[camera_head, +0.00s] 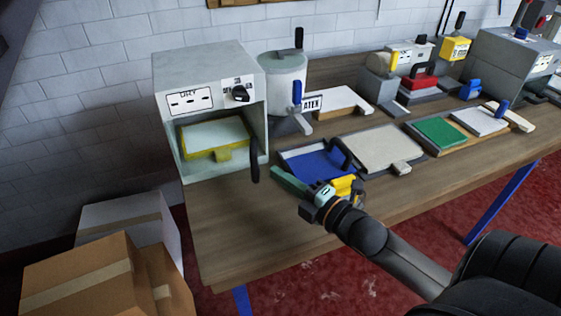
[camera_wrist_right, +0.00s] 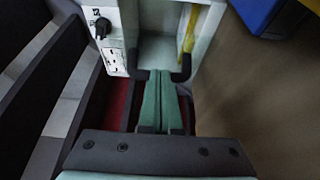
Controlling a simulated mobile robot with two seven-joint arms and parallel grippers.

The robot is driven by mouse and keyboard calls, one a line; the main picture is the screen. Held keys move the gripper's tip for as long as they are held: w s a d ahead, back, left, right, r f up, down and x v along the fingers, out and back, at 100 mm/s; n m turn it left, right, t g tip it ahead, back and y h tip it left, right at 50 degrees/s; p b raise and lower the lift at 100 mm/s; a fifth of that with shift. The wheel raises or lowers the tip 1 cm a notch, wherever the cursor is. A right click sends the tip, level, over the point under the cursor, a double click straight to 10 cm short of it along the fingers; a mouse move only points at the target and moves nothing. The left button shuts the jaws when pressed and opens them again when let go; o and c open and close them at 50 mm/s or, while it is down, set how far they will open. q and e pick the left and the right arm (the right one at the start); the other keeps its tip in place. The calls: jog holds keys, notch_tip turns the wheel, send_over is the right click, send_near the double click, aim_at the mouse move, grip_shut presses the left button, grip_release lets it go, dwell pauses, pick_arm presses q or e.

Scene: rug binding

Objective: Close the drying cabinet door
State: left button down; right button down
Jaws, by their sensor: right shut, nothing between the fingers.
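The drying cabinet (camera_head: 205,62), a pale grey box marked DRY, stands at the left end of the bench with its front open. A yellow-edged tray (camera_head: 214,138) sits inside; its yellow edge also shows in the right wrist view (camera_wrist_right: 189,32). A black upright handle (camera_head: 255,160) stands at the opening's right edge; the door panel itself is hard to make out there. My right gripper (camera_head: 276,173), with green fingers, is shut and empty just right of the handle. In the right wrist view its fingertips (camera_wrist_right: 160,76) overlap the handle (camera_wrist_right: 183,75); contact cannot be told. My left gripper is out of view.
A blue tray (camera_head: 310,168) and a yellow block (camera_head: 345,186) lie close to my right gripper. A grey pot (camera_head: 281,75) stands right of the cabinet. Cardboard boxes (camera_head: 80,285) are on the floor at left. The bench front (camera_head: 225,225) before the cabinet is clear.

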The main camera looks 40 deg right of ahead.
aim_at(268, 155)
jog(key=shift+w+d, duration=0.6)
jog(key=shift+w, duration=0.3)
jog(key=shift+w+d, duration=0.55)
jog(key=shift+w, duration=0.3)
jog(key=shift+w, duration=0.1)
jog(key=shift+w+d, duration=1.05)
jog(key=shift+w, duration=0.1)
